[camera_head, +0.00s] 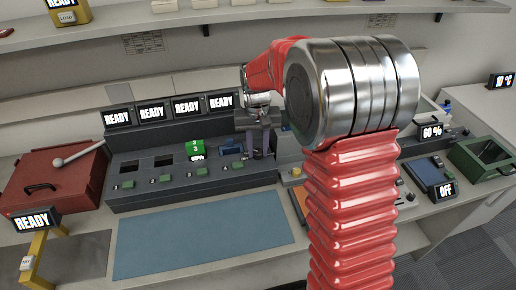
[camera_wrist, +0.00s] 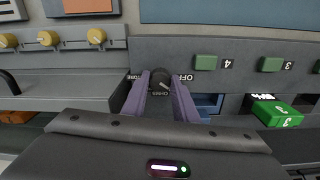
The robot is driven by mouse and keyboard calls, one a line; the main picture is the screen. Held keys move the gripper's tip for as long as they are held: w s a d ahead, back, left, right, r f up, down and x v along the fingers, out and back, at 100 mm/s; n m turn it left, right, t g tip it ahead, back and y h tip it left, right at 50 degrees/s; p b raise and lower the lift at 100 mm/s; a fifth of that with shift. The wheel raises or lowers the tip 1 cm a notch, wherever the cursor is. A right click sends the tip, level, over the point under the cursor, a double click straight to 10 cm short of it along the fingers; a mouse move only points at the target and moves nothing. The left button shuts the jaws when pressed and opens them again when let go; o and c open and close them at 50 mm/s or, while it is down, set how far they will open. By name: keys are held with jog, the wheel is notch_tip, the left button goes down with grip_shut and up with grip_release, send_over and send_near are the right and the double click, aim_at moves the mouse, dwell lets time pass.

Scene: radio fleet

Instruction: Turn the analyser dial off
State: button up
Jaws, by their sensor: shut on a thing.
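A small black dial (camera_wrist: 160,79) sits on a grey panel in the wrist view. Labels around it appear upside down: OFF on the right, one on the left that looks like STORE, and one just below it. Which label the dial's mark points at is too small to tell. My gripper (camera_wrist: 160,92) has its two purple fingers closed on the dial's sides. In the head view my gripper (camera_head: 258,145) reaches down at the right part of the grey bench unit (camera_head: 150,195); the dial is hidden there.
Several READY displays (camera_head: 187,107) stand along the unit's back. A green block (camera_head: 195,147) sits in one bay. A red case (camera_head: 52,180) with a grey lever is left, a blue mat (camera_head: 200,240) in front. A blue device with an OFF display (camera_head: 446,190) stands right.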

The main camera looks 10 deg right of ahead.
aim_at(258, 152)
jog(key=n, duration=0.7)
jog(key=shift+w, duration=0.1)
dwell(0.4)
jog(key=o, duration=1.1)
jog(key=shift+c, duration=0.2)
jog(key=shift+r, duration=0.1)
notch_tip(258, 152, up, 14)
jog(key=shift+f, duration=0.2)
